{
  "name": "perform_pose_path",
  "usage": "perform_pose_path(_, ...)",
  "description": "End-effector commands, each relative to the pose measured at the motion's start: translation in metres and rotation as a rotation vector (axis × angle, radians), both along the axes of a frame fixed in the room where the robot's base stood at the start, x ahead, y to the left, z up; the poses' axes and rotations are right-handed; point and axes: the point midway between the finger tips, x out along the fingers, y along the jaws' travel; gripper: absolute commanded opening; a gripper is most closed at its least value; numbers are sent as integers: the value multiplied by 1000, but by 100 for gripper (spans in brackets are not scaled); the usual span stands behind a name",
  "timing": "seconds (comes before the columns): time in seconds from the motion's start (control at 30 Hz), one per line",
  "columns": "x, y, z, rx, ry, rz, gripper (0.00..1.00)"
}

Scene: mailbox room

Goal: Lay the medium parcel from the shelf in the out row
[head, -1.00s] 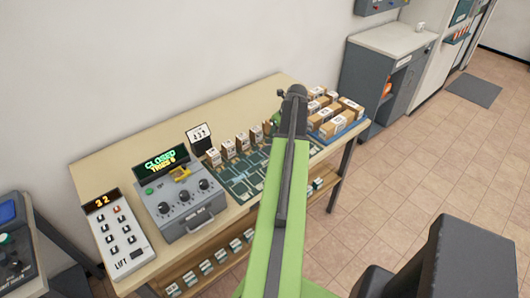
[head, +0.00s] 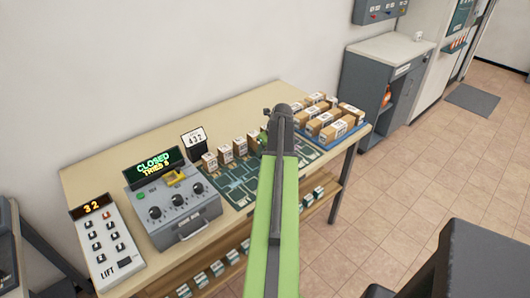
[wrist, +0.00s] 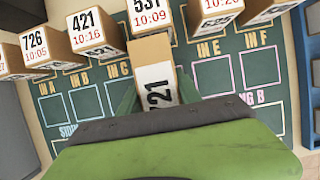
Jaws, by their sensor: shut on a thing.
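In the wrist view my gripper (wrist: 157,92) is shut on a cardboard parcel (wrist: 159,75) with a white label that seems to read 721, turned sideways. The held parcel is over the green sorting mat (wrist: 232,88), between squares IN C and IN E. I cannot tell whether it touches the mat. Boxes labelled 726 (wrist: 40,45), 421 (wrist: 92,32) and 531 (wrist: 150,18) stand along the mat's far side. No out row label is readable.
Left of the mat stand a grey dial box (head: 172,203) with a screen reading CLOSED, and a LIFT keypad (head: 105,245). A blue tray (head: 345,136) of parcels is at the table's right end. A lower shelf (head: 250,237) holds several small parcels.

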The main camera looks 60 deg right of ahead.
Motion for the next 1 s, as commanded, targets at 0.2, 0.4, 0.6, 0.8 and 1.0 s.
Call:
perform_pose_path(0.2, 0, 0, -3, 0, 0, 0, 56)
perform_pose_path(0.4, 0, 0, -3, 0, 0, -1, 63)
perform_pose_path(0.6, -1, -1, 2, -1, 0, -1, 63)
perform_pose_path(0.8, -9, 3, 28, 0, 0, -2, 63)
perform_pose_path(1.0, -25, 8, 72, 0, -1, -2, 63)
